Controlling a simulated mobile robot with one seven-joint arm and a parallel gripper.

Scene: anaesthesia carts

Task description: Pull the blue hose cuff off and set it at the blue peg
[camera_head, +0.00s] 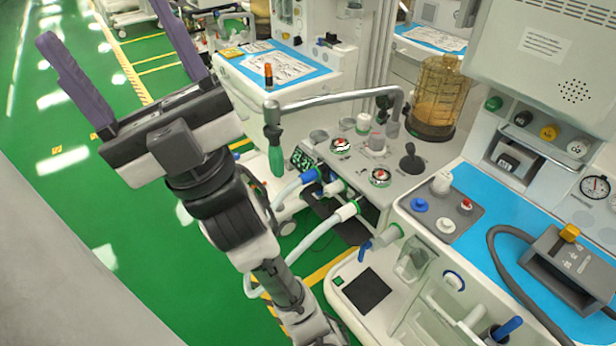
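The blue hose cuff (309,176) is on the end of a pale hose at the front of the machine, beside a white port; I cannot tell how far it is seated. A second pale hose with a green-ringed white end (347,210) is just below it. The blue peg (419,205) is on a small grey plate (437,227) on the blue worktop at the right, with white and red pegs beside it. Nothing sits on the blue peg. My gripper (103,22) is raised at the upper left, its purple fingers wide apart and empty, well away from the cuff.
A metal bar (335,98) with a green-ended hanging bag mount (274,140) arches above the hoses. Knobs and a black lever (411,160) stand behind them. A grey box with a hose (575,265) lies on the right worktop.

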